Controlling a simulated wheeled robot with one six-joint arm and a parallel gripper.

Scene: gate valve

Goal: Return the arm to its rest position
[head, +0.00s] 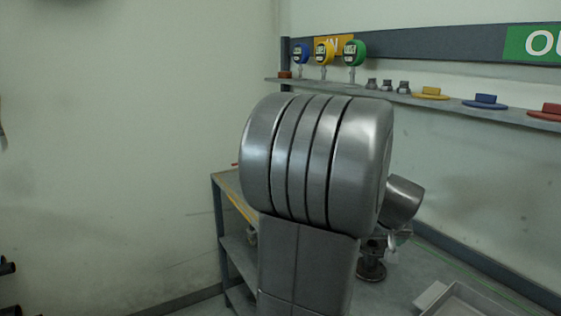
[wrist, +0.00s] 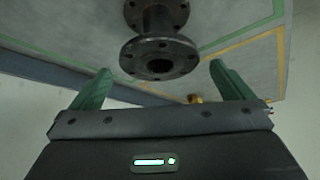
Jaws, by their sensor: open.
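My gripper (wrist: 160,72) shows in the wrist view with its two green fingers spread wide apart and nothing held between them. A dark flanged valve body (wrist: 158,57) with a round bore and bolt holes appears beyond and between the fingers. No contact with the fingers shows. In the head view, my arm's large grey links fill the middle and hide much of the bench. A dark flanged base (head: 371,268) shows just right of my arm, its upper part mostly hidden. The gripper cannot be clearly made out in the head view.
A workbench (head: 228,180) stands behind my arm, with a grey tray (head: 443,309) at lower right. A wall shelf (head: 450,103) holds blue, yellow and green gauges (head: 325,53), small fittings and coloured caps (head: 485,101). The space left of my arm is open before a bare wall.

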